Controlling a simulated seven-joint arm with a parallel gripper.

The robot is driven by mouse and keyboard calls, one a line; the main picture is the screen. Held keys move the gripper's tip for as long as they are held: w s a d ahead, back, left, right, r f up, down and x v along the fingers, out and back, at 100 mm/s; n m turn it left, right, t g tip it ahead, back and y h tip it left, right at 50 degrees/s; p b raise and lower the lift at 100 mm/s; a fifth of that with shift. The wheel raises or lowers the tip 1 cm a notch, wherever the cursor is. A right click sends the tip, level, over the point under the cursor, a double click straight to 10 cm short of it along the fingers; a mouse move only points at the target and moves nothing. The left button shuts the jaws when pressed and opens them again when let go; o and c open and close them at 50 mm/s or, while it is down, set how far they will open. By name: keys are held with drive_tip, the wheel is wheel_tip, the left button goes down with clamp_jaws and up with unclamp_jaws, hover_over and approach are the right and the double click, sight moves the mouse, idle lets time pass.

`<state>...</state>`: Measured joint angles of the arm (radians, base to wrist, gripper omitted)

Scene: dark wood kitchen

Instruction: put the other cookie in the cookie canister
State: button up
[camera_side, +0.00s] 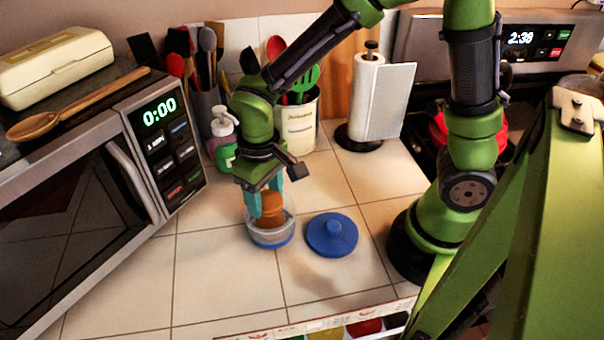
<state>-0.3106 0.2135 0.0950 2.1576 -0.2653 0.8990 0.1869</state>
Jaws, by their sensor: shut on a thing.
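My gripper (266,194) points down over the cookie canister (271,238), with its teal fingertips at the canister's mouth. It is shut on a brown cookie (269,207), which is held at the mouth, its lower part seen at or behind the clear rim. The canister is a short clear jar with a blue base, standing open on the tiled counter. Its blue lid (332,235) lies flat on the counter just right of it, apart from it. I cannot make out what lies inside the canister.
A microwave (95,200) stands at the left. Behind are a soap bottle (222,135), a utensil crock (299,120) and a paper towel holder (378,100). A stove (490,45) is at the back right. The counter in front of the canister is clear.

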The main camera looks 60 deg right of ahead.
drive_tip(key=o, duration=1.1)
drive_tip(key=shift+r, duration=0.1)
wheel_tip(320, 180, up, 17)
drive_tip(key=shift+f, duration=0.1)
drive_tip(key=shift+w, duration=0.1)
drive_tip(key=s+d+m+t, duration=0.1)
drive_tip(key=s+d+t, duration=0.1)
drive_tip(key=d, duration=0.1)
drive_tip(key=s+d+m+t+y, duration=0.1)
drive_tip(key=s+d+t, duration=0.1)
drive_tip(key=d, duration=0.1)
drive_tip(key=s+d+m+t+y, duration=0.1)
drive_tip(key=s+d+m+t, duration=0.1)
drive_tip(key=s+d+t, duration=0.1)
drive_tip(key=shift+d+f, duration=0.25)
